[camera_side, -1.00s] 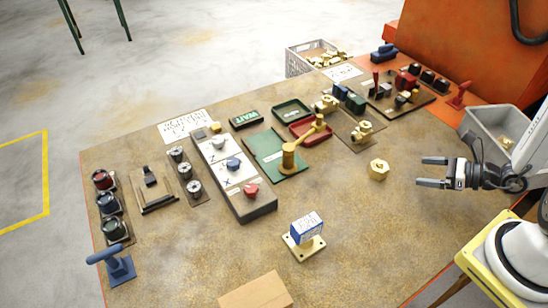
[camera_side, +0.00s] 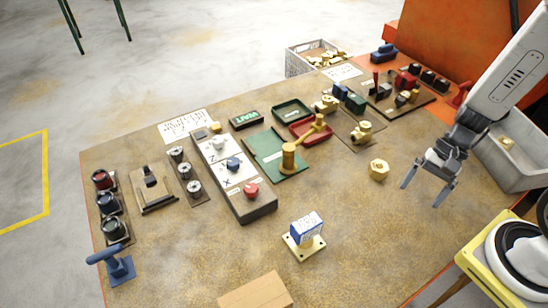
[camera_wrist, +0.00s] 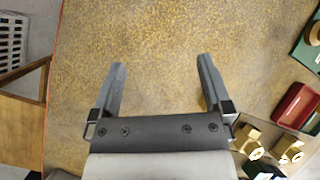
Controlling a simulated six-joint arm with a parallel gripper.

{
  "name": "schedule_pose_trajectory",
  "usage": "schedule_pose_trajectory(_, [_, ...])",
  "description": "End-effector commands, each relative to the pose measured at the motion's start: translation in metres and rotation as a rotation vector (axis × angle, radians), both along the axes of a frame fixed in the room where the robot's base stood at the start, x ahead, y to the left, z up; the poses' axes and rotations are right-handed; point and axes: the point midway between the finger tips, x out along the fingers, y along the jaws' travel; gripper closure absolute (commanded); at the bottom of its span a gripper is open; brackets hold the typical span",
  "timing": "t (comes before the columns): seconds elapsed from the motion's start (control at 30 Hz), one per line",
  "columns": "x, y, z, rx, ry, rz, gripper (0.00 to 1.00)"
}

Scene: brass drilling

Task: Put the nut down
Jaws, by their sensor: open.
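A brass hex nut (camera_side: 378,169) lies on the brown worktable (camera_side: 350,230), right of the middle in the side view. It is apart from everything around it. My gripper (camera_side: 423,196) is to the right of the nut, pointing down toward the table, open and empty. In the wrist view, my gripper (camera_wrist: 161,65) shows two spread dark fingers with only bare table between them. I cannot make out the nut for certain in the wrist view.
A blue-and-white block on a brass base (camera_side: 304,244) is nearer the front. A grey bin (camera_side: 503,165) is at the right. The table around the nut is clear.

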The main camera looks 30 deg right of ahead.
Motion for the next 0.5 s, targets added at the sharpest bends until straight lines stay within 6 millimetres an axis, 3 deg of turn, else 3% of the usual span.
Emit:
schedule_pose_trajectory(0.3, [0.033,0.001,0.032,-0.363,-0.296,0.589,0.00])
schedule_pose_trajectory(0.5, [0.058,0.012,0.056,-0.506,-0.479,0.837,0.00])
